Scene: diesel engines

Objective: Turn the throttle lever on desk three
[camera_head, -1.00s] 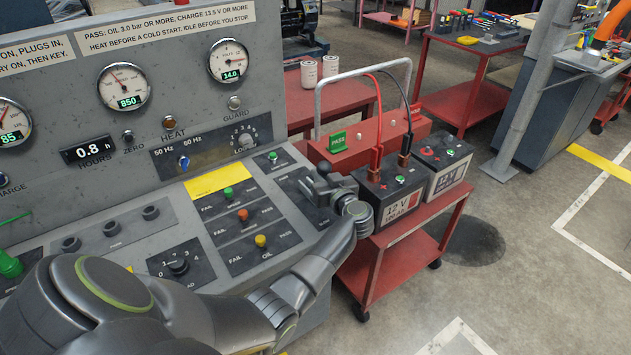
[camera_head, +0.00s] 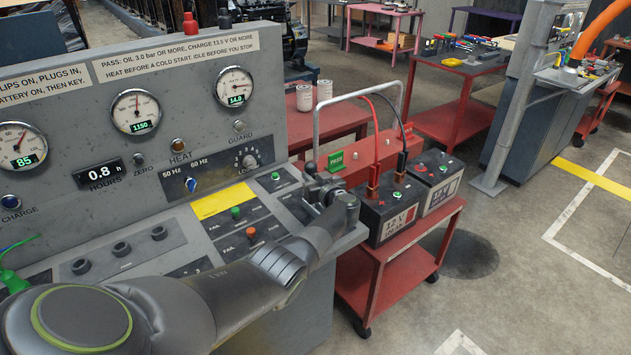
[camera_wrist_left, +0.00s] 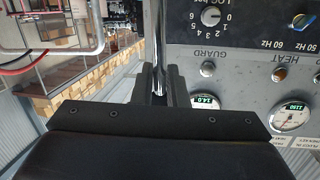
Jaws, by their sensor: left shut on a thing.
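The throttle lever (camera_head: 310,168), with a dark round knob, stands at the right end of the grey desk. My left gripper (camera_head: 322,184) is at the lever, its arm reaching across the desk front. In the left wrist view the lever is a chrome rod (camera_wrist_left: 155,40) between the two dark fingers (camera_wrist_left: 157,84), which are shut on it. The lever's base is hidden behind my gripper. The middle gauge (camera_head: 135,111) on the panel reads 1150. My right gripper is not in view.
The grey panel (camera_head: 120,205) carries gauges, knobs and test buttons. A red trolley (camera_head: 375,275) with two 12 V batteries (camera_head: 388,212) stands close to the right of my gripper. The floor at the right is open.

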